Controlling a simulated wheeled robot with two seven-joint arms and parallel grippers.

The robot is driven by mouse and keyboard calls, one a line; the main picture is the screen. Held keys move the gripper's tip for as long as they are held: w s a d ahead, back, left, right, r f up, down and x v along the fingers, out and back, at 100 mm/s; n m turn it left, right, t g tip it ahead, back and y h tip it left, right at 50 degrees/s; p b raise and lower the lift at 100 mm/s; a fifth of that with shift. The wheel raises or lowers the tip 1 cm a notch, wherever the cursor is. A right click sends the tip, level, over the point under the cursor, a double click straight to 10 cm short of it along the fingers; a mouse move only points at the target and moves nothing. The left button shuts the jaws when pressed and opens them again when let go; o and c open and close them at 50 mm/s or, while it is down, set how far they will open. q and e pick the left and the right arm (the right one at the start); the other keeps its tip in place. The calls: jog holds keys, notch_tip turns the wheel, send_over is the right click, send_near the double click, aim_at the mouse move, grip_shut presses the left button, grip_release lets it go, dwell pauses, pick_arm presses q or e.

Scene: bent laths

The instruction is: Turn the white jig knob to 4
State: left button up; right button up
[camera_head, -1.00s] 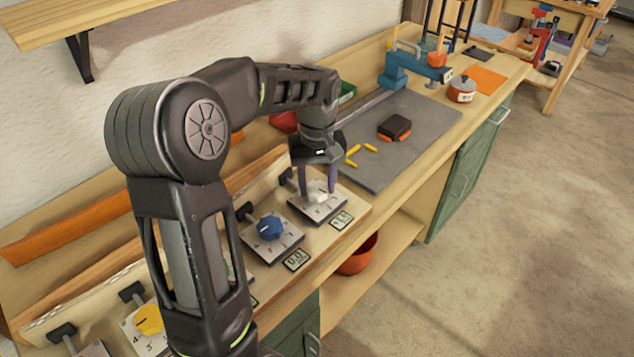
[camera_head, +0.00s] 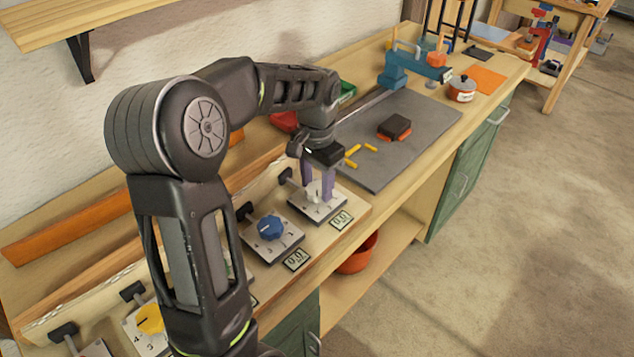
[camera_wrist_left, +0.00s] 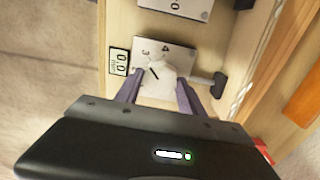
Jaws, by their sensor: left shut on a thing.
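The white jig knob (camera_head: 314,198) sits on a light grey dial plate (camera_head: 325,213) on the sloped wooden board. In the left wrist view the knob (camera_wrist_left: 163,72) has a black pointer line slanting toward the 3, with the 4 (camera_wrist_left: 165,48) beside it. My left gripper (camera_head: 318,190) is over the plate, its purple fingers on both sides of the knob, shut on it. Its fingers partly hide the knob in the head view. In the left wrist view the fingers (camera_wrist_left: 160,82) flank the knob. My right gripper is not in view.
A small display (camera_head: 341,220) is in front of the white knob's plate. A blue knob (camera_head: 270,227) and a yellow knob (camera_head: 149,319) sit on plates to the left. A grey mat (camera_head: 410,125) with a dark block (camera_head: 394,126) lies to the right.

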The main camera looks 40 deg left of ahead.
aim_at(317, 188)
pick_arm(q)
jog(key=m, duration=0.4)
jog(key=shift+m, duration=0.3)
jog(key=m, duration=0.4)
dwell(0.3)
jog(key=o, duration=1.4)
jog(key=shift+c, duration=0.2)
notch_tip(317, 188, up, 8)
jog(key=shift+f, duration=0.1)
